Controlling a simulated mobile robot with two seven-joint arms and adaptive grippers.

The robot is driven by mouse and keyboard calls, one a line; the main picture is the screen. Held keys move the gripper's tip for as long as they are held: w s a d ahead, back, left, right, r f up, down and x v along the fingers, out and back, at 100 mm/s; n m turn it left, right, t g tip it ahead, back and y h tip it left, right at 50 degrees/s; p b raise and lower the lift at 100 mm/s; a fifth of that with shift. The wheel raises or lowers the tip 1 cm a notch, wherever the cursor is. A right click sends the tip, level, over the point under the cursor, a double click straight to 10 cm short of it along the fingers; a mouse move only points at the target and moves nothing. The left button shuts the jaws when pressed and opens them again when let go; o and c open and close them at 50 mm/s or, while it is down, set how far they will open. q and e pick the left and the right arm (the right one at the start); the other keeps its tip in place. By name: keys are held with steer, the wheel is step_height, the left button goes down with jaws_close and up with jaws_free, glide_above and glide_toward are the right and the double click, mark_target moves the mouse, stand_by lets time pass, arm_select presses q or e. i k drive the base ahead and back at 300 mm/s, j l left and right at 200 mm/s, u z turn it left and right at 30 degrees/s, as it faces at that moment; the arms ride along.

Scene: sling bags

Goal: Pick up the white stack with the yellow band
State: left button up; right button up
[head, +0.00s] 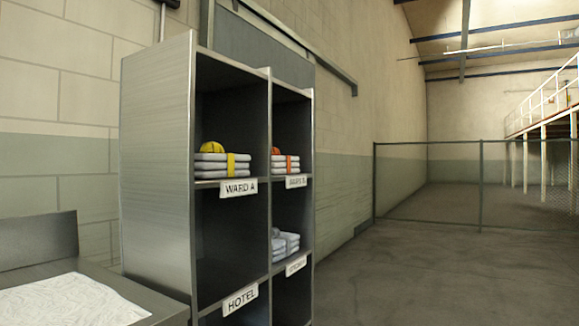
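The white stack with the yellow band (211,166) lies in the upper left compartment of a metal shelf unit (157,170), above the label "WARD A" (239,188). It is a pile of folded white pieces with a yellow band around it and a rounded yellow part on top. No gripper is in view.
A white stack with an orange band (285,166) lies in the upper right compartment. The "HOTEL" (240,300) compartment looks empty. A metal table (150,296) with a white sheet (68,302) stands at lower left. Open floor (440,275) lies right.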

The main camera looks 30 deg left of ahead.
mark_target(212, 151)
steer(key=i+l+u, duration=0.15)
steer(key=i, duration=0.3)
steer(key=i+l+u, duration=0.1)
steer(key=i, duration=0.4)
steer(key=i+l+u, duration=0.15)
steer(key=i+l, duration=0.15)
steer(key=i, duration=0.15)
steer(key=i+l+u, duration=0.15)
steer(key=u, duration=0.3)
steer(key=i+l+u, duration=0.25)
steer(key=u, duration=0.15)
steer(key=i+l+u, duration=0.2)
steer(key=u, duration=0.25)
